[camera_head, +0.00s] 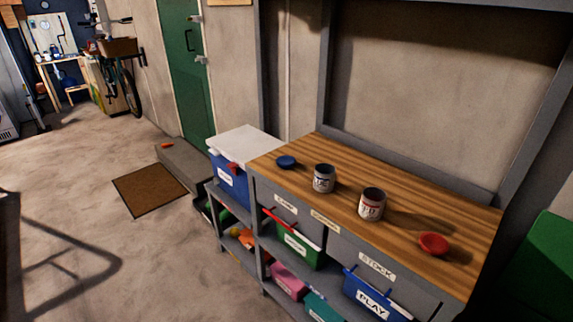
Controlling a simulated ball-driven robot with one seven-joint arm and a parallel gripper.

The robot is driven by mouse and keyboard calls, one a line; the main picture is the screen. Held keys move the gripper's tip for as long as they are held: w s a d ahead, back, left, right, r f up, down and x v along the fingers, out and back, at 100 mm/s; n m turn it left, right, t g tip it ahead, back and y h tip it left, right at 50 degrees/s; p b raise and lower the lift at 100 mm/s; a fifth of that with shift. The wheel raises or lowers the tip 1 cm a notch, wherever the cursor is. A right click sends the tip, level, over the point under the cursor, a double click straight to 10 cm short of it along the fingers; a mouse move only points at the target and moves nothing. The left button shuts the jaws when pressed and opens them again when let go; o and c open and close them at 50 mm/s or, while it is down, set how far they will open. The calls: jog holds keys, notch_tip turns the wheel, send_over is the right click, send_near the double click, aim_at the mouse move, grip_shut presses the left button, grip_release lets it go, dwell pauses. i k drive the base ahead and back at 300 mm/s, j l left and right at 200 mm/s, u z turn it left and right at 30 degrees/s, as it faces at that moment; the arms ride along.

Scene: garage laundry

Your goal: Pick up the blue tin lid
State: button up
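The blue tin lid (286,162) lies flat on the far left end of the wooden worktop (408,202). An open tin with a dark blue label (324,179) stands to its right, apart from it. A second tin with a red label (372,204) stands further right, and a red lid (434,244) lies near the right end of the top. My gripper is not in view, so its state and distance from the lid do not show.
Shelves under the worktop hold a green bin (300,248) and a blue bin (375,296). A white-lidded blue box (232,178) stands left of the worktop. A brown mat (150,190) lies before the green door (187,70). The floor (130,265) at left is mostly clear.

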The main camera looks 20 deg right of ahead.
aim_at(285, 162)
jog(key=z, duration=0.5)
jog(key=i+j+z, duration=0.15)
jog(key=j+z, duration=0.15)
jog(key=i+j+z, duration=0.1)
jog(key=j+z, duration=0.25)
jog(key=j, duration=0.2)
jog(key=i+j+z, duration=0.1)
jog(key=j+z, duration=0.2)
jog(key=j, duration=0.15)
jog(key=j+z, duration=0.3)
jog(key=j, duration=2.75)
